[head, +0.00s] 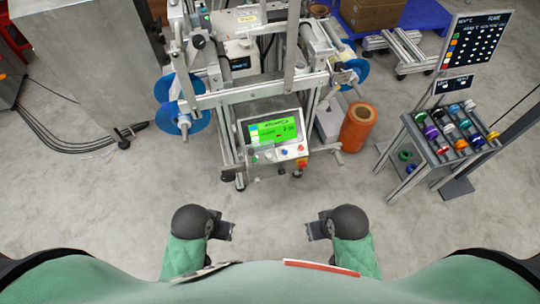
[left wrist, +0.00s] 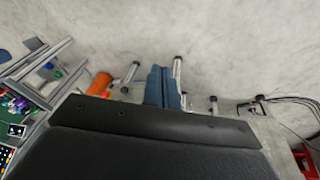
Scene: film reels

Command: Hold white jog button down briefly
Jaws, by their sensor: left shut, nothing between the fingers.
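The machine's control panel (head: 271,130) has a lit green screen and stands upright ahead of me in the head view. My left gripper (head: 229,231) is shut and empty, low in front of me and well apart from the panel. My right gripper (head: 312,231) is level with it, also apart; its jaws are unclear.
Blue reels (head: 182,118) hang on the machine's left side. An orange roll (head: 358,127) stands at its right. A rack of coloured spools (head: 450,135) is farther right. A grey cabinet (head: 85,60) and cables lie left. Open floor (head: 270,212) lies between me and the machine.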

